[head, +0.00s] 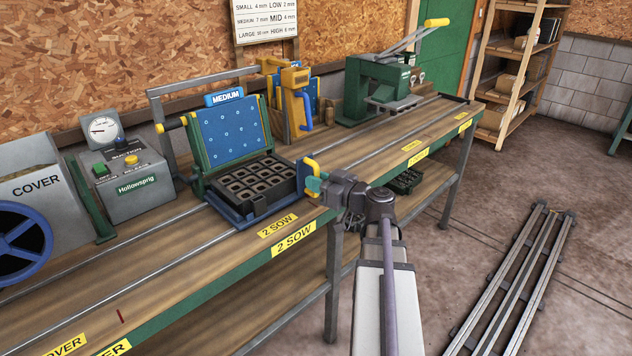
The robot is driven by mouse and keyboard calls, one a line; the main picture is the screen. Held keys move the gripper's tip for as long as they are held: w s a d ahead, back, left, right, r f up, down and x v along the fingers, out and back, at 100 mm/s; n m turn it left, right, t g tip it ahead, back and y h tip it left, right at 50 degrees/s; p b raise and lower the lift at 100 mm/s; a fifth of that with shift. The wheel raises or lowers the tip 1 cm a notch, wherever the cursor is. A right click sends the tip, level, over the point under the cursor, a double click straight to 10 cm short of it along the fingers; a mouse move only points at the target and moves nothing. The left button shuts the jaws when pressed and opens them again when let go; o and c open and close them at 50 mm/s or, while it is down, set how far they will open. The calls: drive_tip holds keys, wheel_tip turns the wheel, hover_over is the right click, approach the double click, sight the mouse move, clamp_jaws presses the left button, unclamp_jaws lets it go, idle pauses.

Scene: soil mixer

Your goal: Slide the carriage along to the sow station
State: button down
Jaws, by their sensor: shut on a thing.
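The carriage (241,222), a blue base with a black cell tray (285,196) on it, sits on the bench rails beneath the raised blue MEDIUM plate (228,135). Yellow labels reading 2 SOW (295,239) are on the bench top and front edge, just in front of the carriage and toward its right. My gripper (314,184) is at the carriage's right end, shut on the yellow carriage handle (311,164). The fingers partly hide the handle.
A Hollowsprig suction box (130,185) with a gauge and the COVER hopper (30,185) with a blue wheel stand left. The rails between look clear. Floor rails (515,275) lie at right.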

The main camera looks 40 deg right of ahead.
idle(0.3)
drive_tip(key=c, duration=1.1)
unclamp_jaws()
drive_tip(key=v, duration=1.1)
drive_tip(key=shift+w, duration=0.1)
